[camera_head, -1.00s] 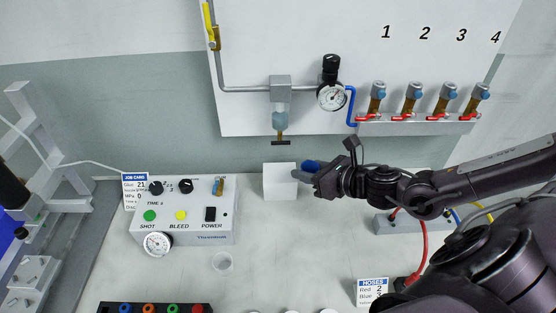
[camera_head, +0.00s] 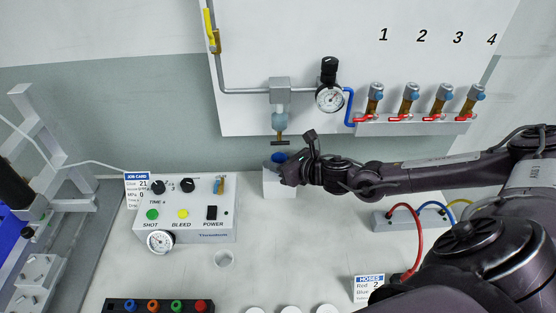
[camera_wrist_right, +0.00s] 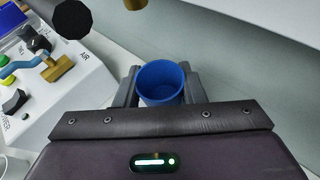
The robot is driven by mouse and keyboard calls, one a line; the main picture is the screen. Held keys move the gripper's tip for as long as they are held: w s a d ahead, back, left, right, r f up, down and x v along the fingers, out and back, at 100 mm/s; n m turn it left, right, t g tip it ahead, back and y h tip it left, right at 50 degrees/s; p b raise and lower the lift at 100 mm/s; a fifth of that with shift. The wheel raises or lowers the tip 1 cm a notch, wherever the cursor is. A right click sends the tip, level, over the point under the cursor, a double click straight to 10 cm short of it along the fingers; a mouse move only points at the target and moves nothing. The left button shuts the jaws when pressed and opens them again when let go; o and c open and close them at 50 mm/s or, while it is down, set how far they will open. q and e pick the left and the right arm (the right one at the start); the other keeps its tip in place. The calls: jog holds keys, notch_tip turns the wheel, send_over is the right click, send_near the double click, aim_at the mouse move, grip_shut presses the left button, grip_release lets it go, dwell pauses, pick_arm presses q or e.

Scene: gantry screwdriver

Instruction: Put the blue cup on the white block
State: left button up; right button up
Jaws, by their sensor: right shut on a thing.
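The blue cup (camera_wrist_right: 161,83) is upright between the fingers of my right gripper (camera_wrist_right: 160,92) in the right wrist view. In the head view the cup (camera_head: 278,157) shows as a small blue patch at the top of the white block (camera_head: 278,184). My right gripper (camera_head: 285,172) is shut on the cup, over the block's upper right part, and hides some of both. I cannot tell whether the cup's base touches the block. My left gripper is not in view.
A control box (camera_head: 185,215) with knobs and a gauge stands left of the block. A brass valve (camera_head: 280,138) hangs from the wall panel just above the cup. A hose manifold (camera_head: 410,217) lies to the right, under my right arm.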

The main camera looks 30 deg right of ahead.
jog(key=shift+f, duration=0.15)
jog(key=o, duration=1)
jog(key=shift+r, duration=0.2)
jog(key=shift+b+v, duration=0.5)
jog(key=shift+v, duration=5.55)
